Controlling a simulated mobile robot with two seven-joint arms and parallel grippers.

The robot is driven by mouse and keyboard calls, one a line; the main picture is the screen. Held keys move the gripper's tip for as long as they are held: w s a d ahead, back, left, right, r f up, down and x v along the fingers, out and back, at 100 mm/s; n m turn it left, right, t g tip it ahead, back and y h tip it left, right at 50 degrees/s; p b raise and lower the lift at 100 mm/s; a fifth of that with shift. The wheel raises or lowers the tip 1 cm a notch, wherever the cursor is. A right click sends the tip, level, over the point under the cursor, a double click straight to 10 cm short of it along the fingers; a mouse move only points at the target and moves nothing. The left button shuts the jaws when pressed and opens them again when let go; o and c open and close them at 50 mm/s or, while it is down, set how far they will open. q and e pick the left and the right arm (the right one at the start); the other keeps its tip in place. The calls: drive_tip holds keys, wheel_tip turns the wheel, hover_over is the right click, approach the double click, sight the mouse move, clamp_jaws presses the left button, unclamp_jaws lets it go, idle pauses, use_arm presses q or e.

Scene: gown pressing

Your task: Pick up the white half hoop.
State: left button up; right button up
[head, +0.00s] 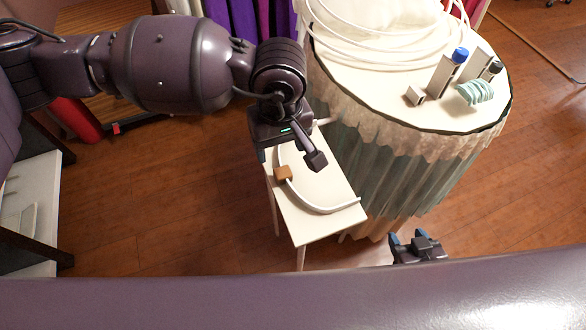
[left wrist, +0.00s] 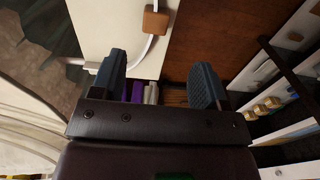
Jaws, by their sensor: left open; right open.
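The white half hoop (head: 325,210) lies as a curve on a narrow white bench (head: 332,180). A brown block (head: 283,173) sits on the hoop near its left part. My left gripper (head: 289,158) is open above the bench's far left end, close to the block, and hides part of the hoop. In the left wrist view the hoop (left wrist: 149,48) and block (left wrist: 156,20) show beyond the open, empty fingers (left wrist: 158,78). My right gripper (head: 408,237) is open and empty, low in the head view, right of the bench.
A round skirted table (head: 400,112) stands right of the bench. A white shelf (head: 35,205) stands at left. Open wooden floor lies between shelf and bench.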

use_arm(q)
hover_over(283, 172)
wheel_tip(283, 172, down, 5)
drive_tip(key=shift+s+a+r, duration=0.1)
drive_tip(key=shift+a+r, duration=0.05)
drive_tip(key=shift+f+b, duration=0.55)
drive_tip(key=shift+f, duration=2.15)
drive_tip(key=shift+c, duration=0.6)
drive_tip(key=c, duration=0.9)
drive_tip(key=shift+r, duration=0.15)
